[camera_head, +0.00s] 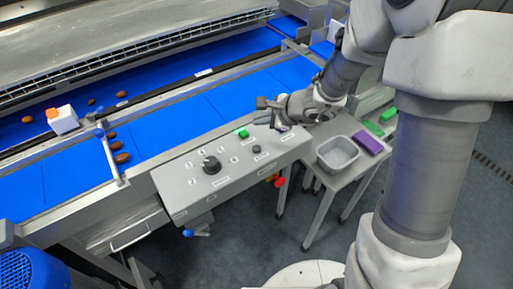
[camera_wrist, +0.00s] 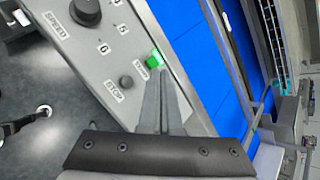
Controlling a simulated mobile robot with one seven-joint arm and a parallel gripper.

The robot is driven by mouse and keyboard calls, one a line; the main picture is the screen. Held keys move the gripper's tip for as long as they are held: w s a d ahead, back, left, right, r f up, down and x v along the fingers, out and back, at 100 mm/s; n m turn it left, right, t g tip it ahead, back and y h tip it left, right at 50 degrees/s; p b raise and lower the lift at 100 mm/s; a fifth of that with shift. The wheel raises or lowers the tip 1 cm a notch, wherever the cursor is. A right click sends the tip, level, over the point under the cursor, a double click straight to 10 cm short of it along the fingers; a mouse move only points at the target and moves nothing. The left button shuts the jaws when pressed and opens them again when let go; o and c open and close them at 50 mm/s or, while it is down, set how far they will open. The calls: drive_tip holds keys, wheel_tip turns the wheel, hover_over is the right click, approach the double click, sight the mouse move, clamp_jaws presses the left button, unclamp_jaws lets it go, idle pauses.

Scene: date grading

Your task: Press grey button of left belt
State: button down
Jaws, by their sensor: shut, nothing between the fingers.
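The grey control panel (camera_head: 185,188) stands along the front of the blue belt. Its round grey button (camera_head: 257,149) also shows in the wrist view (camera_wrist: 125,82), beside a STOP label. A green lit button (camera_head: 243,134), labelled START, also shows in the wrist view (camera_wrist: 155,60). My gripper (camera_head: 273,122) is over the right end of the panel. In the wrist view my gripper (camera_wrist: 162,72) is shut and empty, its tips just below the green button in the picture and right of the grey one. I cannot tell whether the tips touch the panel.
A black speed dial (camera_head: 211,165) sits left on the panel. A red button (camera_head: 280,182) is at the panel's front. A side table holds a grey bin (camera_head: 338,165) and a purple block (camera_head: 368,142). Brown dates (camera_head: 121,158) lie on the blue belt (camera_head: 170,130).

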drive_tip(key=b, duration=0.4)
hover_over(260, 149)
wheel_tip(260, 149, down, 6)
drive_tip(key=shift+f, duration=0.1)
drive_tip(key=shift+f+b, duration=0.9)
drive_tip(key=shift+b, duration=0.45)
drive_tip(key=shift+f, duration=0.1)
idle(0.5)
drive_tip(key=shift+f+b, duration=0.35)
drive_tip(key=shift+b, duration=0.3)
drive_tip(key=shift+f+b, duration=0.4)
drive_tip(key=shift+b, duration=0.2)
idle(0.5)
drive_tip(key=shift+r, duration=0.1)
drive_tip(key=shift+r+p, duration=0.6)
drive_tip(key=shift+r, duration=0.15)
drive_tip(key=shift+r, duration=0.1)
drive_tip(key=shift+r+p, duration=1.85)
drive_tip(key=shift+r, duration=0.55)
